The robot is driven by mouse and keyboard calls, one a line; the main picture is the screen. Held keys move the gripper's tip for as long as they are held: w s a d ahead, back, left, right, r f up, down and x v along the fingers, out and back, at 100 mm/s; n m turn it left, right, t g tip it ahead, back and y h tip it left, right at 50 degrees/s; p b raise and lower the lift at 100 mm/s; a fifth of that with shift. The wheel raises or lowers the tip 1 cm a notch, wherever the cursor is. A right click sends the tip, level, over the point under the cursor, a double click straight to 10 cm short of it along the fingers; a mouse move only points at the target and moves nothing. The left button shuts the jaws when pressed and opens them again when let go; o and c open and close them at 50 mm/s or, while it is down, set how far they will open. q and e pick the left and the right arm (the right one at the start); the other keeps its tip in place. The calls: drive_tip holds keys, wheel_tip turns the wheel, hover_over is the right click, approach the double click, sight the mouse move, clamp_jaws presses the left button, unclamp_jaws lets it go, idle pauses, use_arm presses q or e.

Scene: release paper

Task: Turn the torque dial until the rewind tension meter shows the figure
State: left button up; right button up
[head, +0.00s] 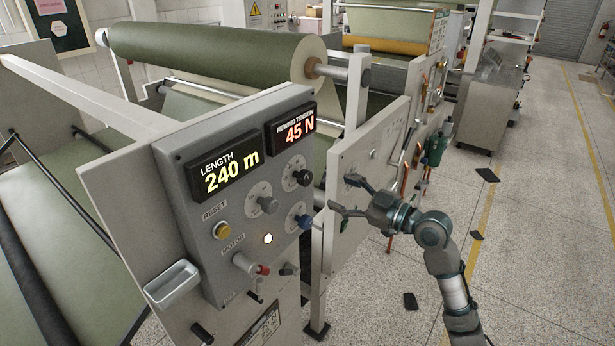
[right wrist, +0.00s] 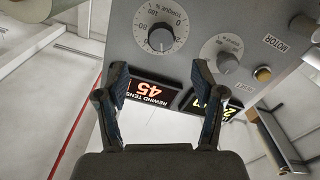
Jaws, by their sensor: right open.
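The torque dial (head: 303,177) is a black knob on a white scale disc at the right of the grey control panel. In the right wrist view, the torque dial (right wrist: 162,38) appears upside down with its percent scale. The rewind tension meter (head: 290,128) above it reads 45 N in orange; it also shows in the right wrist view (right wrist: 155,89), partly behind a finger. My right gripper (head: 341,194) is open and empty, to the right of the panel. Its fingertips (right wrist: 161,78) are apart from the dial. My left gripper is not in view.
A length display (head: 230,165) reads 240 m. A grey knob (head: 268,204) and a blue knob (head: 305,221) sit near the torque dial. A red-tipped motor switch (head: 252,266) sticks out below. A green roll (head: 210,55) lies behind. The floor at the right is mostly clear.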

sight(309, 179)
drive_tip(key=p+x, duration=0.1)
drive_tip(key=x, duration=1)
drive_tip(key=shift+s, duration=0.1)
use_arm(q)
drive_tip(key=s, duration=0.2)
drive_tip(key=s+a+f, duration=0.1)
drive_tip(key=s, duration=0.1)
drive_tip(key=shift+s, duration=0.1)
use_arm(e)
drive_tip(key=c, duration=1.1)
